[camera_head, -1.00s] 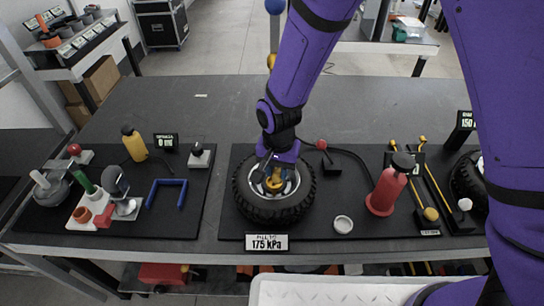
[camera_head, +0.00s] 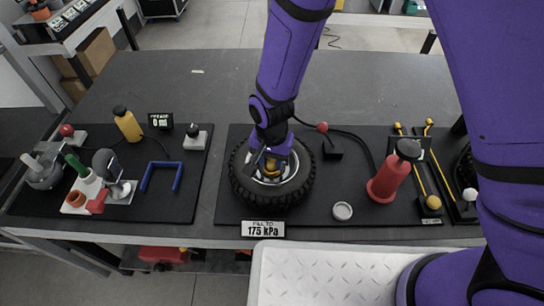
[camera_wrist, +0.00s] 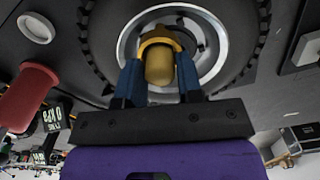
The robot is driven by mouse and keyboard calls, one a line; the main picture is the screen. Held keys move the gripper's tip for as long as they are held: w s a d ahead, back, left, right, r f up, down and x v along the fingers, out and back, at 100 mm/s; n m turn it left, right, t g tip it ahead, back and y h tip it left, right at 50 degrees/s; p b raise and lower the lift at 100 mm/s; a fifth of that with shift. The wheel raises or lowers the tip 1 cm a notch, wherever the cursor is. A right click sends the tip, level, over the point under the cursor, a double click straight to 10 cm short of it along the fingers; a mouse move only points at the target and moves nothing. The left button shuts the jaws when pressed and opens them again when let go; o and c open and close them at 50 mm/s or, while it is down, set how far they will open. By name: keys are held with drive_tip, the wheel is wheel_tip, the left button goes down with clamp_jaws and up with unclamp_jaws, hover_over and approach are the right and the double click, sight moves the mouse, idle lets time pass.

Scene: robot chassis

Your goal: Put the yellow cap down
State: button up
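The yellow cap (camera_wrist: 160,62) sits between the blue fingers of my gripper (camera_wrist: 160,75) in the wrist view, its wider part touching both fingertips. My gripper appears shut on it. A small round white dish (camera_head: 342,211) lies on the mat to the right of the tyre, and appears at upper left in the wrist view (camera_wrist: 36,28).
A red cylinder with a black top (camera_head: 388,180) stands right of the dish. A "175 kPa" sign (camera_head: 263,229) stands in front. Left of the tyre is a blue U-shaped handle (camera_head: 162,178). The mat around the dish is clear.

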drive_tip(key=shift+o, duration=1.3)
wheel_tip(320, 180, up, 12)
drive_tip(key=shift+r, duration=0.15)
drive_tip(key=shift+r, duration=0.1)
drive_tip(key=d+r+n+t+y, duration=0.1)
drive_tip(key=d+r+t, duration=0.1)
drive_tip(key=d+r, duration=1.55)
drive_tip(key=s+d+r+t, duration=0.1)
drive_tip(key=s+d+r, duration=0.3)
drive_tip(key=s+d, duration=0.2)
drive_tip(key=s+d+r+n+t+h, duration=0.1)
drive_tip(key=s+d+r+t, duration=0.1)
drive_tip(key=s+d+r, duration=0.2)
drive_tip(key=s+d, duration=0.3)
drive_tip(key=d, duration=0.3)
drive_tip(key=shift+d+r, duration=0.15)
drive_tip(key=shift+d, duration=0.05)
